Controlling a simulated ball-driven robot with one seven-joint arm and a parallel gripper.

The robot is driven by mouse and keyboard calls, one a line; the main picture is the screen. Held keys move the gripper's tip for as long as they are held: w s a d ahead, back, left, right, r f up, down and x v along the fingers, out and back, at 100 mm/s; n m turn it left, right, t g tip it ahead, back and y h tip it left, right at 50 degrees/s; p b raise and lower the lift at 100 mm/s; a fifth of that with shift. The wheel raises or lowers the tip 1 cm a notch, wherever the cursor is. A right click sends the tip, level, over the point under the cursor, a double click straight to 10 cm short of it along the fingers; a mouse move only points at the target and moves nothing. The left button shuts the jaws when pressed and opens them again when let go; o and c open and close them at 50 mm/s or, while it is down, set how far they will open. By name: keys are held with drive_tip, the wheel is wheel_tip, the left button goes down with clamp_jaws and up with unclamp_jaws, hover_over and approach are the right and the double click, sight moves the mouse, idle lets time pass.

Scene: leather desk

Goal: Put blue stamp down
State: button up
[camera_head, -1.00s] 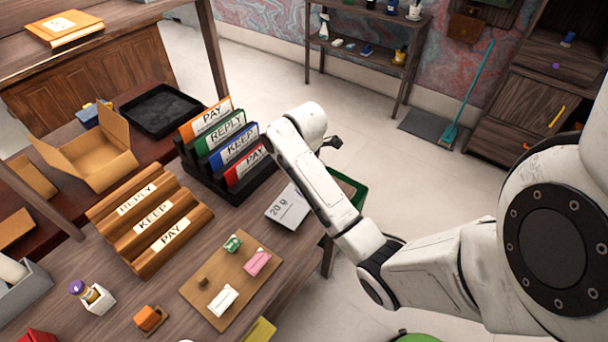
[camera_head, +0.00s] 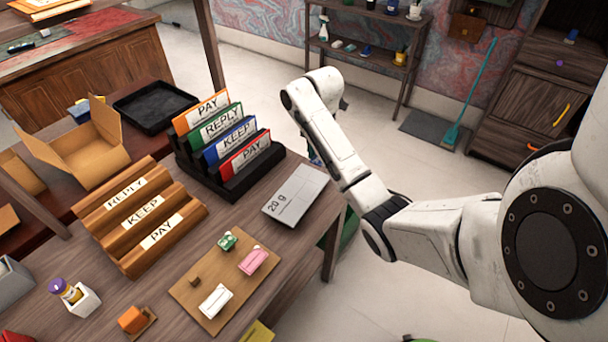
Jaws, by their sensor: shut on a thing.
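My gripper (camera_head: 314,152) is mostly hidden behind my white forearm. Only a small dark, bluish part shows below and left of the forearm, past the desk's right edge. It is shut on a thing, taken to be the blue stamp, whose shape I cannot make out. A tan board (camera_head: 186,291) lies on the desk.
A grey scale (camera_head: 305,192) reading 20 g lies at the desk's right edge. A black rack (camera_head: 240,184) of labelled folders stands behind it. A wooden stepped holder (camera_head: 190,219), orange block (camera_head: 132,319) and white pot (camera_head: 85,304) are left. Bare wood surrounds the board.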

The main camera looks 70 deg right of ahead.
hover_over(304, 172)
wheel_tip(304, 172, down, 6)
drive_tip(key=shift+f, duration=1.65)
